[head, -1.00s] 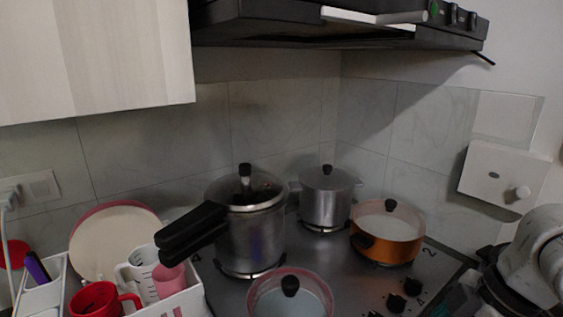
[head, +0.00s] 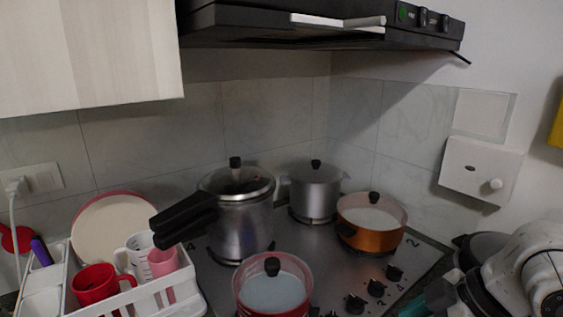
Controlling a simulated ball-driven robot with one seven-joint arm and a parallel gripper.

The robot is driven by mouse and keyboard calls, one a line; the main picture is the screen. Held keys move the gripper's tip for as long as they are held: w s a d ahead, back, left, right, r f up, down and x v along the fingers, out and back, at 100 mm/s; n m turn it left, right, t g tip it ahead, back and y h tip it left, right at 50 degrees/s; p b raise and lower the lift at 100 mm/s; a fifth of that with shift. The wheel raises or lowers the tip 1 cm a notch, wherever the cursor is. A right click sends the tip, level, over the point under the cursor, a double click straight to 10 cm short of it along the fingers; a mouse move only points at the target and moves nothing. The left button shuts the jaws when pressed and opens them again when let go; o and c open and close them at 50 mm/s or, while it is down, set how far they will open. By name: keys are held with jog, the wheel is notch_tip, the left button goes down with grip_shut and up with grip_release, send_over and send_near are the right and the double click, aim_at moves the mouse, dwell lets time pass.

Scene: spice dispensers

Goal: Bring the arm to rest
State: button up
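Part of my white arm (head: 528,262) shows at the lower right edge of the head view, beside the stove. Its links are bent close to my body. My gripper is not clearly in view, so its fingers and anything in them cannot be seen.
A stove (head: 317,258) holds a pressure cooker (head: 245,222), a grey pot (head: 313,192), an orange pot (head: 371,238) and a red-rimmed pot (head: 272,291). A white rack (head: 130,300) with a red mug (head: 96,284) stands left. A hood (head: 330,28) hangs above.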

jog(key=s+a+f+m+t, duration=0.1)
jog(key=s+a+f+m, duration=0.15)
jog(key=f+m, duration=0.4)
jog(key=s+a+f+m+t, duration=0.1)
jog(key=s+f+m, duration=0.2)
jog(key=f, duration=0.7)
jog(key=s+d+f+m+g+h, duration=0.2)
jog(key=s+d+f, duration=0.3)
jog(key=s, duration=0.4)
jog(key=s+d+f+m+g+h, duration=0.1)
jog(key=s+d+f+h, duration=0.3)
jog(key=s, duration=0.6)
notch_tip(320, 180, down, 2)
jog(key=shift+s+d+f+m+g, duration=0.15)
jog(key=shift+d+m+g, duration=0.25)
jog(key=shift+d+m, duration=0.4)
